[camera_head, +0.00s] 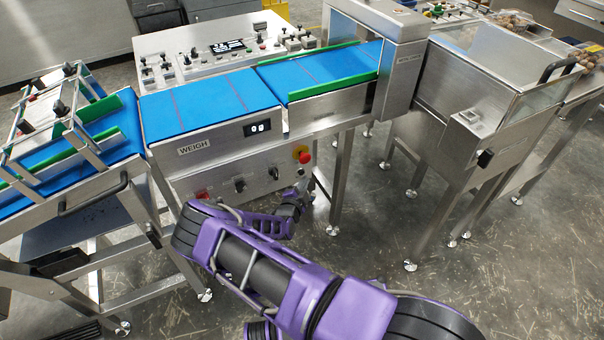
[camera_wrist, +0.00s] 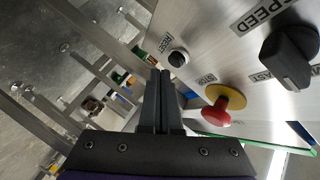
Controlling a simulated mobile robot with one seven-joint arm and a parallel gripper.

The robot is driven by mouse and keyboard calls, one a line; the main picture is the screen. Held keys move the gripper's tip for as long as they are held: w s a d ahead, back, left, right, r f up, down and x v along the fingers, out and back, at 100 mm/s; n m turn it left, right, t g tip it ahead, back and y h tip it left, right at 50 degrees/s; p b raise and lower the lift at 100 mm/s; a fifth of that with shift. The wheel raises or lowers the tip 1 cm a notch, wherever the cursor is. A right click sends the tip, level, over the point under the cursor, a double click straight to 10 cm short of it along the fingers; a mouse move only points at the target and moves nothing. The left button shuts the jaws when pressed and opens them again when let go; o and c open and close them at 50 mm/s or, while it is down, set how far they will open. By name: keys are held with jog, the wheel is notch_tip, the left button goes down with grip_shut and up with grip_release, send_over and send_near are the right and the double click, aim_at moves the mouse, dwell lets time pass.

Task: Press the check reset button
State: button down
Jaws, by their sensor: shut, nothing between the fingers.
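A small round black button with a pale ring (camera_wrist: 178,58) sits on the steel panel in the wrist view, beside a small label that seems to read RESET. In the head view my gripper (camera_head: 305,186) is at the right end of the WEIGH panel (camera_head: 215,160), below the red stop button.
The red mushroom stop button (camera_wrist: 217,110) on its yellow base is close to my fingers. A black SPEED knob (camera_wrist: 290,50) is farther right on the panel. A red switch (camera_head: 202,193) is on the panel's left. Blue conveyor belts (camera_head: 205,100) run above; steel legs (camera_head: 341,180) stand nearby.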

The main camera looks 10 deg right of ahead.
jog(key=shift+w, duration=0.1)
dwell(0.7)
jog(key=shift+w+a, duration=0.1)
jog(key=shift+w, duration=0.2)
jog(key=shift+w+a, duration=0.15)
jog(key=shift+w, duration=0.25)
dwell(0.6)
dwell(0.3)
jog(key=shift+s+d+p, duration=0.25)
jog(key=shift+s+p, duration=0.3)
jog(key=shift+s, duration=0.25)
jog(key=shift+s+d+p, duration=0.25)
jog(key=shift+s+p, duration=0.25)
jog(key=shift+s, duration=0.3)
jog(key=shift+s+d+p, duration=0.25)
jog(key=shift+s+p, duration=0.3)
jog(key=shift+s, duration=0.25)
jog(key=shift+s+d+p, duration=0.25)
jog(key=shift+s+p, duration=0.25)
jog(key=shift+s, duration=0.3)
